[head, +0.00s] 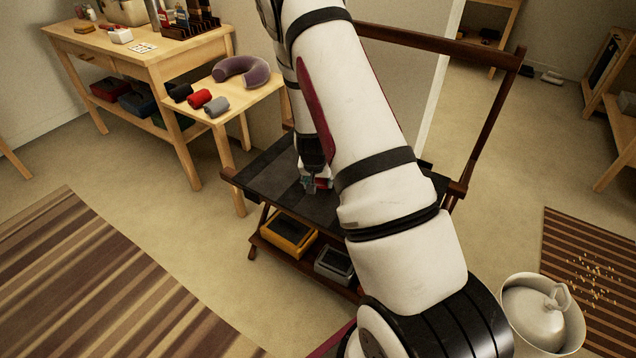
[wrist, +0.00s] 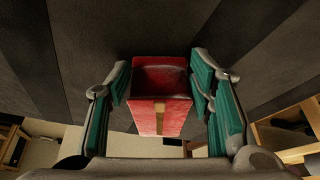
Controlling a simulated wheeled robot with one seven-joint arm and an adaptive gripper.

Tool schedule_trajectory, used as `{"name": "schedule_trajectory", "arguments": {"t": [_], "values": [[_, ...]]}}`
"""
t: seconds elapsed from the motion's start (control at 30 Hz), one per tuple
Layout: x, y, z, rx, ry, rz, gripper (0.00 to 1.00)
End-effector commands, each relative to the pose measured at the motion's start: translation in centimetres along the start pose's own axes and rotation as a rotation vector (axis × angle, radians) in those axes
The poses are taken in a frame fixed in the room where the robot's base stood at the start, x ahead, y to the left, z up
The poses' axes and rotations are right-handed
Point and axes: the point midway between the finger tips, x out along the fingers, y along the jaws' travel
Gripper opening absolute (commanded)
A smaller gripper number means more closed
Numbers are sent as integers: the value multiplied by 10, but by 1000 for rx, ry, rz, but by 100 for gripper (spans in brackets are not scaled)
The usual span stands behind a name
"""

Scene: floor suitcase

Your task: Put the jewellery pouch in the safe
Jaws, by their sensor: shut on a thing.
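A red, box-shaped thing (wrist: 160,117) with a dark recessed face and a tan strip sits between my fingers in the wrist view. I cannot tell for sure whether it is the jewellery pouch. My gripper (head: 316,184) is shut on it, with a green pad on each side, low over the dark top of the wooden rack.
The dark rack top (head: 265,180) is mostly bare on the left. A yellow box (head: 288,235) stands beside the grey one below. A side table (head: 250,95) holds rolled cloths and a neck pillow.

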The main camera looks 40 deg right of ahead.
Motion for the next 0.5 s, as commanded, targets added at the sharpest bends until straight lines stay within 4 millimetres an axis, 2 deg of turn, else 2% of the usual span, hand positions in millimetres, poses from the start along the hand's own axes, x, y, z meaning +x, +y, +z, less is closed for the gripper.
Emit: {"name": "schedule_trajectory", "arguments": {"t": [0.33, 0.37, 0.4, 0.43, 0.5], "values": [[3, 0, 1, 0, 1, -1, 17], [2, 0, 1, 0, 1, -1, 55], [2, 0, 1, 0, 1, -1, 64], [2, 0, 1, 0, 1, -1, 68], [2, 0, 1, 0, 1, -1, 68]]}}
